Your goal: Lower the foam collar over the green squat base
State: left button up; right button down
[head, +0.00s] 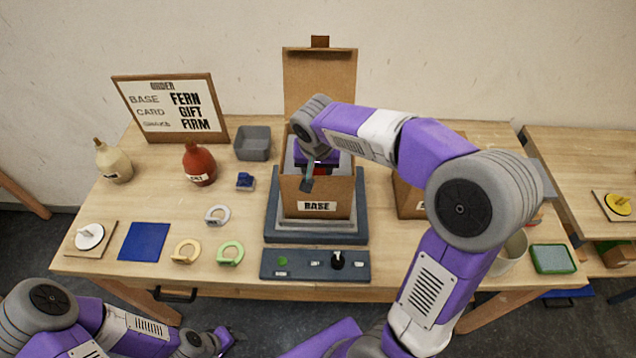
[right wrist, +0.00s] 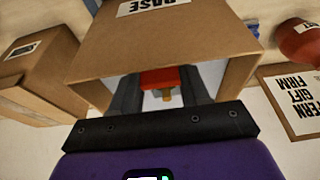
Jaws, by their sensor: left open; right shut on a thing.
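My right gripper (head: 318,168) reaches down into the open cardboard box labelled BASE (head: 290,197). It is shut on a red thing (right wrist: 160,78), which shows between its fingers in the right wrist view, with a small brass-coloured piece below it. I cannot tell whether this red thing is part of the foam collar. No green squat base can be made out; the box walls and my gripper hide most of the box's inside. My left gripper (head: 222,341) is open and empty at the lower left, in front of the table.
The box stands on a grey stepped platform (head: 275,232) behind a dark control panel (head: 300,272). Grey (head: 225,219), yellow (head: 177,257) and green (head: 238,257) rings lie to the left. Another cardboard box (head: 408,203) is close on the right. A raised lid flap (head: 318,75) stands behind.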

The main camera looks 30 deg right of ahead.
jog(key=shift+c, duration=0.4)
grip_release()
jog(key=shift+r, duration=0.15)
notch_tip(320, 180, up, 8)
jog(key=p, duration=0.6)
dwell(0.7)
dwell(0.5)
